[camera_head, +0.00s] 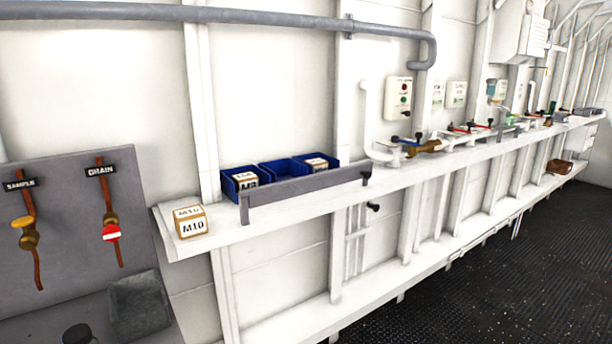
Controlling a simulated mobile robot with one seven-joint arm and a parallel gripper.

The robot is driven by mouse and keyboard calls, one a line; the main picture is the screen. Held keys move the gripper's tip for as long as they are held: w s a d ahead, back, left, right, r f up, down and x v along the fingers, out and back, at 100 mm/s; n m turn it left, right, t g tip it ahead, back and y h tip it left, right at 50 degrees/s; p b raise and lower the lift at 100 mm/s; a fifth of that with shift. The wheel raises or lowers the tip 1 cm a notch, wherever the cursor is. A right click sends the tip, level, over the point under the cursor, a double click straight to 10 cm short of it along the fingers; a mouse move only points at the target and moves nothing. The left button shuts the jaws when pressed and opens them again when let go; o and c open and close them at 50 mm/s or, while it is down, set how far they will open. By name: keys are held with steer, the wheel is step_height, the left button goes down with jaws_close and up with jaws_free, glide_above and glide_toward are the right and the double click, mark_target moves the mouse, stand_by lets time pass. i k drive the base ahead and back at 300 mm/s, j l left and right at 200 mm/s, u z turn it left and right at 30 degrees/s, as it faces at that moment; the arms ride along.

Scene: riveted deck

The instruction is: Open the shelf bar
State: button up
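The shelf bar (305,194) is a long flat grey bar along the front edge of the white wall shelf (225,236). It stands upright on its edge in front of the blue bins. Its left end meets a short grey post (244,208), and its right end sits at a dark bracket (366,174). Behind it are blue bins (284,168); the left one holds a box marked M8 (246,180), and the right one holds another box (317,163). A box marked M10 (190,221) sits on the shelf left of the bar. My gripper is not in view.
A grey panel at left carries SAMPLE (27,233) and DRAIN (110,232) valves, with a grey bin (140,304) below. Pipes and valves (425,147) line the shelf to the right. A dark knob (373,207) sticks out below the shelf. The dark floor (480,270) at right looks clear.

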mark_target(269, 194)
steer(key=i+l+z, duration=0.1)
steer(key=z, duration=1.1)
steer(key=i+j, duration=0.15)
steer(key=i, duration=0.5)
steer(key=i+j, duration=0.15)
steer(key=i, duration=0.45)
steer(key=z, duration=0.05)
